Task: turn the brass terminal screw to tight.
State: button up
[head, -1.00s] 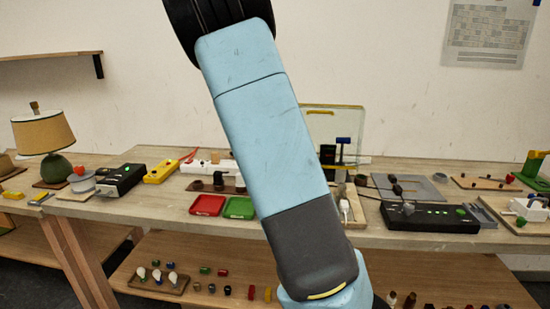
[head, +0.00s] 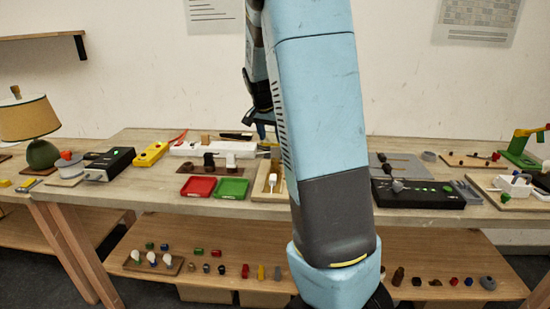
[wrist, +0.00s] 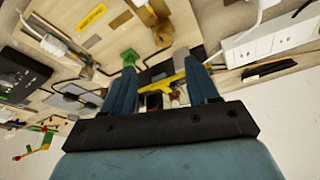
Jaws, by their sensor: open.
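I cannot pick out the brass terminal screw for certain in either view. The wrist view shows brass-brown fittings (wrist: 161,30) on a pale wooden board at the top centre; whether the screw is among them is too small to tell. My gripper (wrist: 160,66) is open and empty, its two blue fingers spread apart in the wrist view. In the head view my gripper (head: 262,128) hangs above the back of the bench, partly hidden behind my arm, which also covers the middle of the bench.
A white power strip (head: 208,149) lies along the back of the bench. Red (head: 198,187) and green (head: 232,188) trays sit near the front edge. A black control box (head: 418,193) is at the right, and a lamp (head: 28,120) stands at the far left.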

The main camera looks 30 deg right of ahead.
aim_at(275, 160)
jog(key=w+d+f+n, duration=0.1)
jog(key=f, duration=0.2)
jog(key=w+d+f+n, duration=0.1)
jog(key=f, duration=0.3)
jog(key=d+f+n+t, duration=0.1)
jog(key=f, duration=0.3)
jog(key=shift+w, duration=0.4)
dwell(0.3)
jog(key=c, duration=1)
jog(key=shift+c, duration=0.2)
jog(key=shift+m, duration=0.7)
jog(key=o, duration=1)
jog(key=shift+o, duration=0.2)
